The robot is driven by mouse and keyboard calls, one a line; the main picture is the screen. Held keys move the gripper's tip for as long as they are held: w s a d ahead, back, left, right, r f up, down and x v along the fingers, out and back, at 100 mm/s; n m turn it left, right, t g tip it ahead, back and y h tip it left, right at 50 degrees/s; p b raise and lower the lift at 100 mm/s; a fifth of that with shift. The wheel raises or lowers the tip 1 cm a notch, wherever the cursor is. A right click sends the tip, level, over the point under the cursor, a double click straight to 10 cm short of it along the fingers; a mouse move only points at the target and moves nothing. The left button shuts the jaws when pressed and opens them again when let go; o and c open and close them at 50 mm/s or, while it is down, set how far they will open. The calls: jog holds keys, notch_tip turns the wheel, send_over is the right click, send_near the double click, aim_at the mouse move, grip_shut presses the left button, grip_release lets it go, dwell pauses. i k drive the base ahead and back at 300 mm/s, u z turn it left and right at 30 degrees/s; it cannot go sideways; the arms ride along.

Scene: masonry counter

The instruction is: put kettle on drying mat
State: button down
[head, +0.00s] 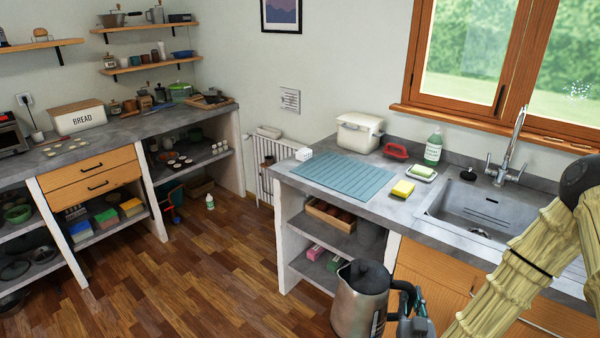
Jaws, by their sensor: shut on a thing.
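A metal kettle (355,302) with a dark lid and a dark handle is at the bottom middle of the head view, upright, in front of the counter. My gripper (408,308) is at the kettle's right side, shut on its handle; the fingertips are partly hidden by the handle. The blue ribbed drying mat (343,176) lies flat on the grey counter, left of the sink, behind and above the kettle in the picture.
A yellow sponge (403,188), a soap dish (422,173), a green soap bottle (433,147), a red item (396,151) and a white bin (359,132) stand around the mat. The sink (480,212) with its tap is to the right. Open shelves (325,235) are under the counter.

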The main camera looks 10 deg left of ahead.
aim_at(361, 175)
jog(key=u, duration=2.2)
jog(key=k, duration=1.55)
jog(key=z, duration=1.5)
jog(key=i, duration=1.4)
jog(key=u, duration=0.1)
